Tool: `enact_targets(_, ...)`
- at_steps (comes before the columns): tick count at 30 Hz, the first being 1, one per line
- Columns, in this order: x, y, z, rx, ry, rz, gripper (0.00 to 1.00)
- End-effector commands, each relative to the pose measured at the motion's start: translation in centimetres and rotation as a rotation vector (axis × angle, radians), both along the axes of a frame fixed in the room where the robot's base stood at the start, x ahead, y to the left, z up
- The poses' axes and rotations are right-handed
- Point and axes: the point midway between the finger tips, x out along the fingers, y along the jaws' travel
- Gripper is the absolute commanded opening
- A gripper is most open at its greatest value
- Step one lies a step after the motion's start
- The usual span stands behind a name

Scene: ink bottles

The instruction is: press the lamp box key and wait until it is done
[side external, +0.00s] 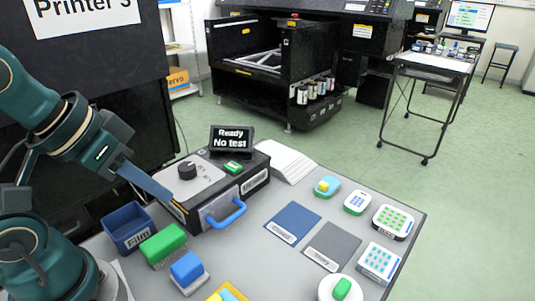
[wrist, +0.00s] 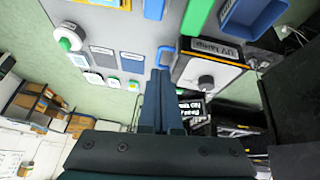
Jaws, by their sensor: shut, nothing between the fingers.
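The lamp box (side external: 258,183) stands on the grey table, with a dark dial (side external: 187,170) on its pale top and a blue handle (side external: 226,216) in front. Its green key (side external: 233,167) lies right of the dial, below a black display (side external: 231,140) reading "Ready" and "No test". My gripper (side external: 174,198) is shut and empty. In the side view its tips appear at the box's left end, away from the key; their exact height is unclear. In the wrist view the shut fingers (wrist: 160,72) point beside the lamp box (wrist: 212,50), and I cannot make out the key.
A blue "Film" bin (side external: 128,226), a green brush (side external: 162,243) and a blue-topped block (side external: 187,269) stand at the front left. A blue mat (side external: 293,222) and a grey mat (side external: 332,247) lie bare on the right, with several small coloured pieces beyond. White sheets (side external: 288,162) lie behind.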

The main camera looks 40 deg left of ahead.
Motion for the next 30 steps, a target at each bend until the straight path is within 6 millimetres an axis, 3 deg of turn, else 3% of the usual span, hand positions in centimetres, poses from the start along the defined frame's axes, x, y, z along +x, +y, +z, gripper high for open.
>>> enact_targets(6, 4.1, -3.1, 3.2, -0.421, 0.008, 0.344, 0.0)
enact_targets(11, 9.0, -3.0, 5.1, -0.755, 0.064, 0.69, 0.0)
enact_targets(15, 13.2, -0.9, 5.8, -0.996, 0.105, 0.974, 0.0)
enact_targets(21, 17.6, 3.7, 5.1, -1.226, 0.139, 1.285, 0.0)
enact_targets(25, 18.6, 5.9, 3.9, -1.273, 0.152, 1.384, 0.0)
enact_targets(30, 18.7, 7.3, 2.7, -1.273, 0.164, 1.438, 0.0)
